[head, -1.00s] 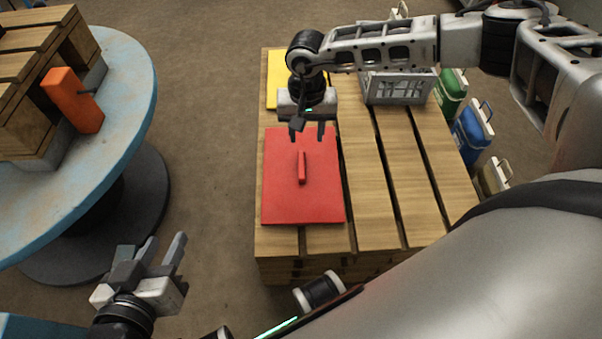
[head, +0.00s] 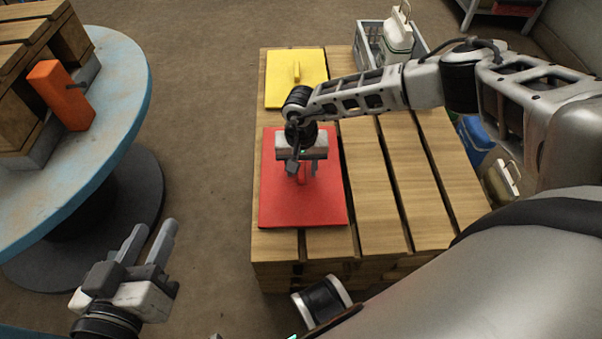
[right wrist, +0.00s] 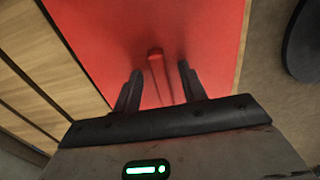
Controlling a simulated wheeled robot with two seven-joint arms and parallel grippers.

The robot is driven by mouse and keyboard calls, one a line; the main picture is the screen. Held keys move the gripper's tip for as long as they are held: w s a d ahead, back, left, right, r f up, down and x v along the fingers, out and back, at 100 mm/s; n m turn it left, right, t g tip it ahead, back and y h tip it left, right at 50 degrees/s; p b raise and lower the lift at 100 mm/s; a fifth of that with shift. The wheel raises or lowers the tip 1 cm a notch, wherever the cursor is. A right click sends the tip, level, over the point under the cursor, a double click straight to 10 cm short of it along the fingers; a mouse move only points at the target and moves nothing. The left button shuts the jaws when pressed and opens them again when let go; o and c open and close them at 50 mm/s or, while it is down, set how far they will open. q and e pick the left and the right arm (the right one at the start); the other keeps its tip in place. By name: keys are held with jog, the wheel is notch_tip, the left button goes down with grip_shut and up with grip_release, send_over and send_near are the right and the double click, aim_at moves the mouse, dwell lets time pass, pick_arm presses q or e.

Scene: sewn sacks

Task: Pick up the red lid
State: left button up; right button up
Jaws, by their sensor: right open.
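The red lid (head: 281,206) lies flat on the slatted wooden pallet table, a square panel with a raised red bar handle (head: 302,177) in its middle. My right gripper (head: 301,176) is above the lid, pointing down, its fingers open on either side of the handle. In the right wrist view the handle (right wrist: 156,68) shows between the two open fingers (right wrist: 160,90), over the red lid (right wrist: 205,30). I cannot tell whether the fingers touch it. My left gripper (head: 148,245) is open and empty at the lower left, away from the pallet.
A yellow lid (head: 290,90) with a handle lies behind the red one on the wooden pallet (head: 375,215). A grey crate (head: 370,45) with a white container stands at the back right. Coloured containers (head: 475,140) stand right of the pallet. A round blue table (head: 125,110) is at left.

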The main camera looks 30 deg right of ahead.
grip_shut()
jog(key=shift+r, duration=0.1)
